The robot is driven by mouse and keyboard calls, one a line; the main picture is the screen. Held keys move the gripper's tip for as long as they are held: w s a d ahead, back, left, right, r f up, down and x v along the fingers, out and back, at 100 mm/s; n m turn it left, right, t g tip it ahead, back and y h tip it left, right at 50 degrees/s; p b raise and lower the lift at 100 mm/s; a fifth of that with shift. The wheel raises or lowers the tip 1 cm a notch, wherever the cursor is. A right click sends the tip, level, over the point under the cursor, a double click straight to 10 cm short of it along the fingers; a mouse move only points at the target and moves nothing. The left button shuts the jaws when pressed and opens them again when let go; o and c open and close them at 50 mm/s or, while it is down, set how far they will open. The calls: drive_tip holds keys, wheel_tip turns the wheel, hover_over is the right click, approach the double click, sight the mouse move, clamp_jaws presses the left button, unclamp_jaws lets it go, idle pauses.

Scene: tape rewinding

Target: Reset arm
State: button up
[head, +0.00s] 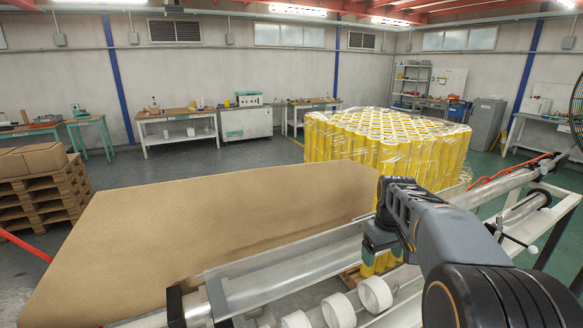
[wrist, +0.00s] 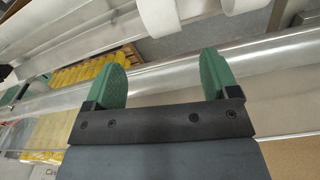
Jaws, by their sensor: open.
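My gripper (wrist: 162,78) shows in the wrist view with its two green fingers wide apart and nothing between them. Behind the fingers is a clear, shiny trough or film of the rewinding machine (wrist: 165,100). In the head view my dark arm reaches in from the lower right and bends down. Its gripper end (head: 378,245) hangs over the machine, partly hidden by the arm. Several white tape rolls (head: 375,293) sit in a row on the machine's front shaft, below the arm. White rolls also show at the top of the wrist view (wrist: 187,17).
A wooden pallet with boxes (head: 40,190) is at the left. Workbenches line the far wall, with open floor before them.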

drive_tip(key=s+a+f+m+t, duration=0.1)
drive_tip(key=s+a, duration=0.3)
drive_tip(key=s, duration=0.4)
drive_tip(key=s+a+f+m+t, duration=0.1)
drive_tip(key=s+a+f+t, duration=0.1)
drive_tip(key=s+a, duration=0.3)
drive_tip(key=shift+s+a+m+t, duration=0.3)
drive_tip(key=shift+s+t, duration=0.1)
drive_tip(key=shift+s, duration=1.5)
